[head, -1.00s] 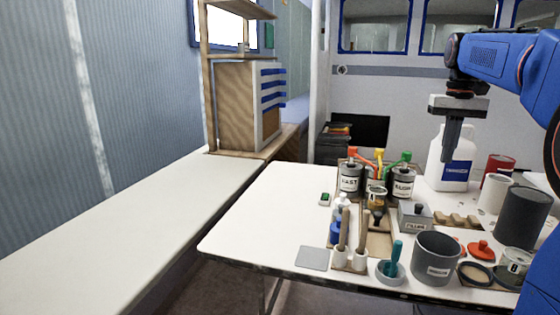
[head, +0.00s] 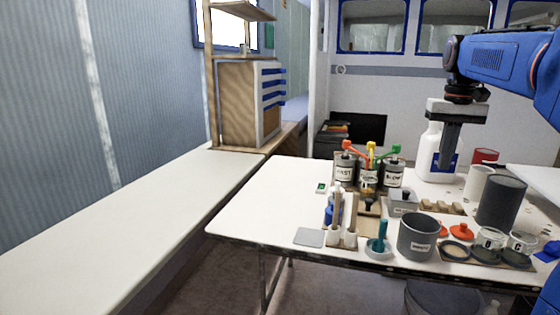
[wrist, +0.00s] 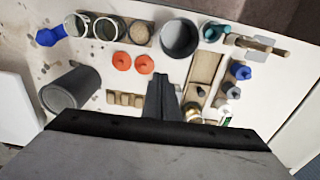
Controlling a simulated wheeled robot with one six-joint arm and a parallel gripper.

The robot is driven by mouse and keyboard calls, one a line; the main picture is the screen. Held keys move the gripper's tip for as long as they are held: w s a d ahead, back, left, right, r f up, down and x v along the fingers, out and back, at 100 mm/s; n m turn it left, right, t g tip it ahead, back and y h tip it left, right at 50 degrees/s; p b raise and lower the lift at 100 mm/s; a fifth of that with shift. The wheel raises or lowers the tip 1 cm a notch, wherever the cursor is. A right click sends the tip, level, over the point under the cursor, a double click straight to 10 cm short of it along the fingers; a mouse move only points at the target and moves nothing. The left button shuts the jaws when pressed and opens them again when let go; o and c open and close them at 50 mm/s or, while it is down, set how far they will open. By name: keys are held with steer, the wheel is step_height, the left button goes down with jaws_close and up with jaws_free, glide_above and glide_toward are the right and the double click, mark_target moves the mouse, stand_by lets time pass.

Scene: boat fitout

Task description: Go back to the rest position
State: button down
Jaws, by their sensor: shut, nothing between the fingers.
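My gripper (head: 449,152) hangs fingers down above the right half of the white table (head: 270,200), in front of a large white jug with a blue label (head: 432,150). Its fingers are together and hold nothing. In the wrist view the shut fingers (wrist: 162,82) point at the table, between a notched wooden block (wrist: 125,99) and a wooden tray (wrist: 203,75). The gripper looks clear of the things below it.
Pumps with red, yellow and green tops (head: 370,160) stand mid-table. A grey bucket (head: 417,237), a dark grey can (head: 501,200) and a red can (head: 484,156) stand nearby. A long white bench (head: 120,220) runs along the left wall. The table's left part is clear.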

steer(key=s+a+f+n+t, duration=0.1)
steer(key=s+a+f, duration=0.3)
steer(key=s+f, duration=0.4)
steer(key=s+a+f+n+t, duration=0.1)
steer(key=s+a+f+t, duration=0.1)
steer(key=s+a+f, duration=0.3)
steer(key=s+a+f+n+t, duration=0.1)
steer(key=s+a+f, duration=0.3)
steer(key=s+f, duration=0.7)
steer(key=s, duration=0.4)
steer(key=shift+a+f, duration=0.25)
steer(key=shift+a, duration=0.15)
